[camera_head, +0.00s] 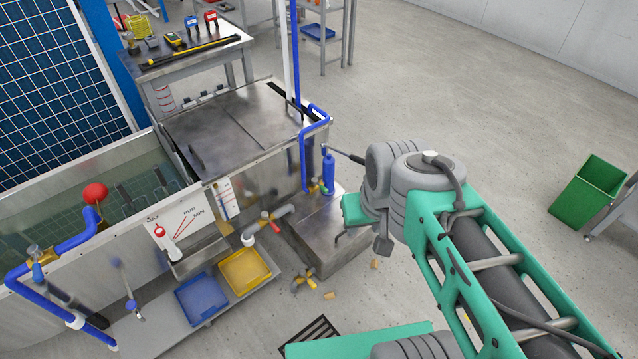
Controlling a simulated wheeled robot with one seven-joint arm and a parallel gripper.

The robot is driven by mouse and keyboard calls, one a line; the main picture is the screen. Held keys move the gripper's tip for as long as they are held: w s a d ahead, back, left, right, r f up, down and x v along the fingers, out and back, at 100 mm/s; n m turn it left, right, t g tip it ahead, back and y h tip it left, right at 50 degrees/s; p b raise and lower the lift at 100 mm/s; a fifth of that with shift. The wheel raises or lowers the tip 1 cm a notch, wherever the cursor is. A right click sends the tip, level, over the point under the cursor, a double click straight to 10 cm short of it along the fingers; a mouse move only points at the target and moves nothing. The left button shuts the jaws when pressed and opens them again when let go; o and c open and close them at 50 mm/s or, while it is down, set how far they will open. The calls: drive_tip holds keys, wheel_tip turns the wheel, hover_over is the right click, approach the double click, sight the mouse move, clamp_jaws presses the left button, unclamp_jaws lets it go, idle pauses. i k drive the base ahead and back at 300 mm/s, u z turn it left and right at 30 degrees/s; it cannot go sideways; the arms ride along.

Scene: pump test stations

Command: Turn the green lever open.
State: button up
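A small brass valve (315,185) sits at the lower end of the blue pipe, on the right corner of the metal tank. A small green part beside it (323,189) looks like the green lever; it is too small to tell its angle. My gripper (350,218) hangs at the end of my arm, just right of and below this valve, and looks apart from it. It is partly hidden by my wrist, and its fingers are too small to read as open or shut.
A red-handled valve (268,218) sticks out of the tank front. Blue (202,298) and yellow (244,270) trays lie on the low shelf. A metal step (325,245) stands below the green part. A green bin (588,193) stands far right. Floor behind my arm is clear.

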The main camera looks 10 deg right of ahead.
sight(314, 181)
drive_tip(key=k, duration=0.6)
drive_tip(key=z, duration=0.4)
drive_tip(key=i, duration=1.7)
drive_tip(key=u, duration=0.65)
